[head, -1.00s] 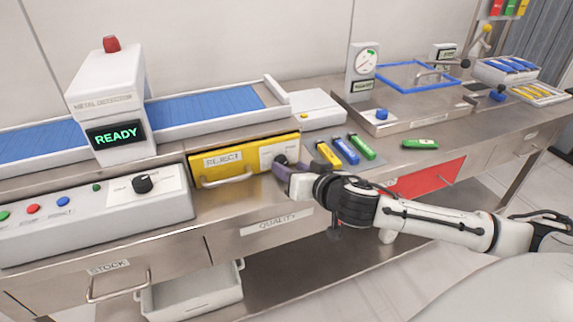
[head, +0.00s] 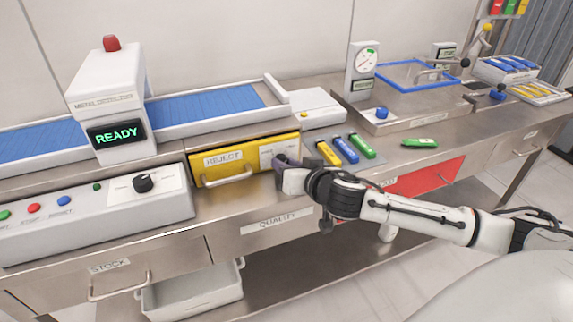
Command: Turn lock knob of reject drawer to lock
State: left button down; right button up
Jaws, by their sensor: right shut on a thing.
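The yellow reject drawer (head: 243,158) has a white REJECT label and a pale handle, and it looks closed in the counter front below the conveyor. Its lock knob sits at the right end of the drawer front, by a small white label plate (head: 266,155). My right gripper (head: 282,163) is at that right end, shut on the lock knob. The fingers hide the knob, so I cannot tell which way it points. My left gripper is not in view.
The metal detector (head: 110,105) shows READY above a control panel (head: 100,205) with coloured buttons and a black knob. Yellow, blue and green pens (head: 345,149) lie right of the drawer, close to my gripper. An open grey bin (head: 190,292) stands below.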

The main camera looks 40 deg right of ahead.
jog(key=shift+a+r+n+h+p, duration=0.1)
jog(key=shift+n+h+p, duration=0.3)
jog(key=shift+p, duration=0.25)
jog(key=shift+n+h+p, duration=0.3)
jog(key=shift+n+p, duration=0.05)
jog(key=shift+n, duration=0.25)
jog(key=n+h, duration=0.2)
jog(key=n, duration=0.1)
jog(key=shift+a+g, duration=0.2)
jog(key=shift+g, duration=0.1)
jog(key=shift+w+f+n+h, duration=0.1)
jog(key=shift+f+n+h, duration=0.1)
jog(key=shift+n+h, duration=0.65)
jog(key=shift+a+f+n+h, duration=0.1)
jog(key=shift+n+h, duration=0.35)
jog(key=shift+n, duration=0.6)
jog(key=n+t+h+b, duration=0.1)
jog(key=n, duration=0.2)
jog(key=shift+a+n+h+b, duration=0.1)
jog(key=shift+n+h+b, duration=0.25)
jog(key=shift+n+h, duration=0.05)
